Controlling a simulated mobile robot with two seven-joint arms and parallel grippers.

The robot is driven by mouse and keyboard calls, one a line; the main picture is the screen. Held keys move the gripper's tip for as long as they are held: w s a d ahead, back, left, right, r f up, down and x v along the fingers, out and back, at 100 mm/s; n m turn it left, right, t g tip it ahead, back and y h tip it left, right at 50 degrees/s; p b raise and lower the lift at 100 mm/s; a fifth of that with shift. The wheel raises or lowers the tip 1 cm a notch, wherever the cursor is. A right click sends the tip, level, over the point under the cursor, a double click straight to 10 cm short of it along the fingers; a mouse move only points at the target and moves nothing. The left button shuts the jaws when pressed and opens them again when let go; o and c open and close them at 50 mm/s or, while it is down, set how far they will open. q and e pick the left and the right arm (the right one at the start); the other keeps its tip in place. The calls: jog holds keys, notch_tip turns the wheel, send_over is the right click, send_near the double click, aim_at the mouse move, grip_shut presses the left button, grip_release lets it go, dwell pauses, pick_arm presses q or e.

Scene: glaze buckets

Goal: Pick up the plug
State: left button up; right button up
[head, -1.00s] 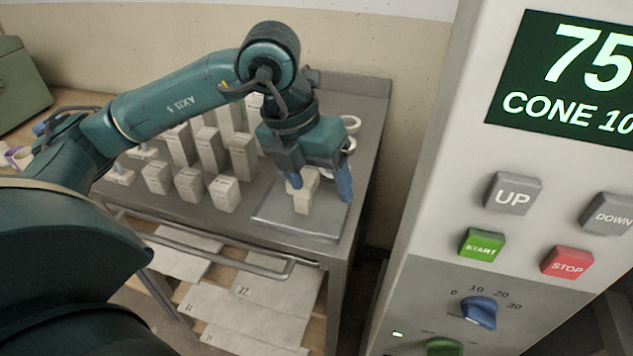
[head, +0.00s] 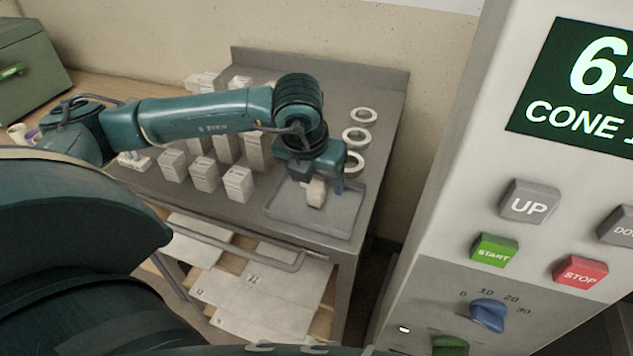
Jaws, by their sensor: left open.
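A small pale block (head: 316,194), which I take to be the plug, stands in a shallow grey metal tray (head: 345,215) at the front right of the steel cart. My left gripper (head: 321,184) points down over it, open, with the blue right finger beside the block. The left finger is small and partly hidden against the gripper body. I cannot tell whether either finger touches the block. My right gripper is not in view.
Several pale blocks (head: 238,184) stand on the cart left of the tray. White rings (head: 357,137) lie behind the gripper. A control panel (head: 450,240) with buttons fills the right side. White sheets (head: 270,285) lie on the lower shelf.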

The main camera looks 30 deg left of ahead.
pick_arm(q)
jog(key=shift+x, duration=1.2)
jog(key=c, duration=1.1)
